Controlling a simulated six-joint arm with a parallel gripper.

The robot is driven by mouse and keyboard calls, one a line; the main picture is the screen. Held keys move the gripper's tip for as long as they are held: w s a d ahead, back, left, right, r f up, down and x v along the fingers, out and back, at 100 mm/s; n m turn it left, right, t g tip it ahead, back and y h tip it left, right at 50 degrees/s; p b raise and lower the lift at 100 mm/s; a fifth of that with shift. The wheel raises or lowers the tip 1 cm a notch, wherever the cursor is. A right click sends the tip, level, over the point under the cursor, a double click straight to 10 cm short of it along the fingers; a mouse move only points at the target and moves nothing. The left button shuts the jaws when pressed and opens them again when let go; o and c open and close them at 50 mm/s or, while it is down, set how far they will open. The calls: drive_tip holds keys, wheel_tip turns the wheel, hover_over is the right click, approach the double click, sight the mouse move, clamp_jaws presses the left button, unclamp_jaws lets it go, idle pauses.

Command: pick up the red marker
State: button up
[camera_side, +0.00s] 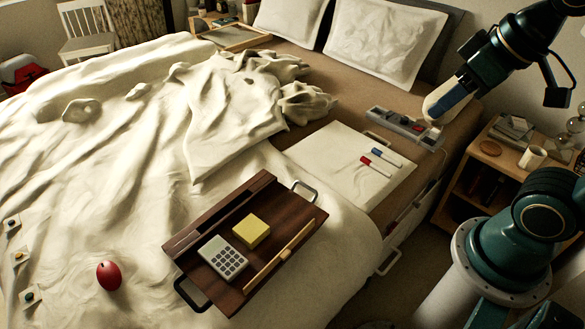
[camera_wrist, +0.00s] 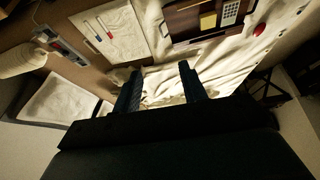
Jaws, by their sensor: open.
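The red marker (camera_side: 376,167) has a white body and a red cap. It lies on a white flat pad (camera_side: 325,148) beside a blue-capped marker (camera_side: 389,158). In the wrist view the red marker (camera_wrist: 105,28) shows at the upper left, to the right of the blue marker (camera_wrist: 91,32). My gripper (camera_wrist: 159,68) is open, with nothing between its two dark blue fingers. In the side view my gripper (camera_side: 442,108) is at the upper right, above and to the right of the markers and apart from them; only one finger shows clearly there.
A grey organiser tray (camera_side: 383,117) lies near the pad, with a white roll-like object (camera_wrist: 18,60) beside it in the wrist view. A red egg-shaped object (camera_side: 109,275) lies on the rumpled bedding.

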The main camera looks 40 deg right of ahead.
drive_tip(key=w+d+f+g, duration=0.2)
drive_tip(key=w+d, duration=0.4)
drive_tip(key=w, duration=0.6)
drive_tip(key=g, duration=0.3)
hover_over(375, 165)
wheel_tip(375, 165, down, 32)
drive_tip(key=shift+w+r, duration=0.1)
drive_tip(key=shift+r, duration=0.1)
drive_tip(key=shift+f, duration=0.1)
drive_tip(key=shift+f, duration=4.2)
drive_tip(key=shift+f, duration=0.1)
